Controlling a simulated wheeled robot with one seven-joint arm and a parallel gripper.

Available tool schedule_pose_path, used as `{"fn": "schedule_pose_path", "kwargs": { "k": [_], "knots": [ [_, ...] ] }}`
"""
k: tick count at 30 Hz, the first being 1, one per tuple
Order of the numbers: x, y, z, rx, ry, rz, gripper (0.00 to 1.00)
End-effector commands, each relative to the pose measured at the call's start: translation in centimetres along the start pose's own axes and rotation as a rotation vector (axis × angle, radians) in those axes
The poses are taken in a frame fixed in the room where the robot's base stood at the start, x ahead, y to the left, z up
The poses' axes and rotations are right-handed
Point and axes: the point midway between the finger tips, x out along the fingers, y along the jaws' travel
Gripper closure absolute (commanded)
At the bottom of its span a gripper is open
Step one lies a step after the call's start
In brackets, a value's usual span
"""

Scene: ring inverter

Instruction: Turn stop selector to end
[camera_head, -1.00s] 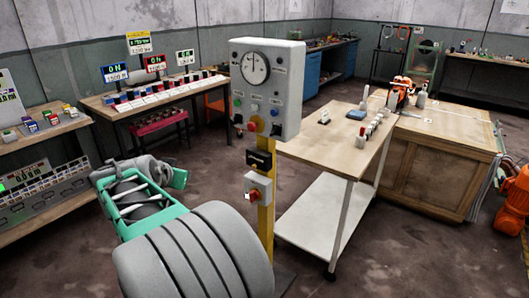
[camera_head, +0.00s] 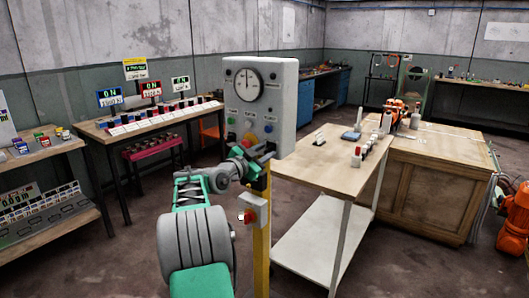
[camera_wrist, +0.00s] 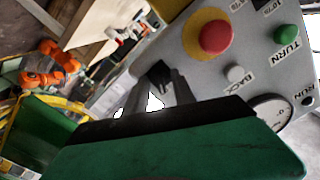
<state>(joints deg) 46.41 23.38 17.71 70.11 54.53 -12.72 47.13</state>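The grey control panel (camera_head: 284,98) stands on a yellow post. In the wrist view, a red mushroom knob on a yellow ring (camera_wrist: 214,36) shows at the top, with a white button (camera_wrist: 235,73) labelled BACK and a green button (camera_wrist: 286,32) beside it. The red knob also shows in the head view (camera_head: 249,138). My gripper (camera_head: 266,150) is at the panel's lower edge. In the wrist view its grey fingers (camera_wrist: 158,84) converge at a small black part (camera_wrist: 155,74), left of the red knob. Whether they grip it is unclear. I cannot tell which control is the stop selector.
A smaller box with a red button (camera_head: 250,214) hangs lower on the post (camera_head: 262,250). A wooden table (camera_head: 325,165) with small items stands close on the right. A bench with ON displays (camera_head: 150,118) is behind on the left.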

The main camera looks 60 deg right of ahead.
Motion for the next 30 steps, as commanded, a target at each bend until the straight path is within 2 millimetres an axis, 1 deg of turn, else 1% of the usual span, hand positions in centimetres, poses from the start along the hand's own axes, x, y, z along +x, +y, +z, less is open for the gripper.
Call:
{"fn": "schedule_pose_path", "kwargs": {
  "k": [3,14,23,30],
  "knots": [
    [-0.04,-0.02,0.0,0.0,0.0,0.0,0.7],
    [-0.08,-0.01,0.01,0.0,-0.001,0.0,0.99],
    [-0.08,0.01,0.03,-0.003,-0.001,0.001,1.0],
    [-0.08,0.03,0.07,-0.055,-0.001,0.001,1.0]
  ]
}}
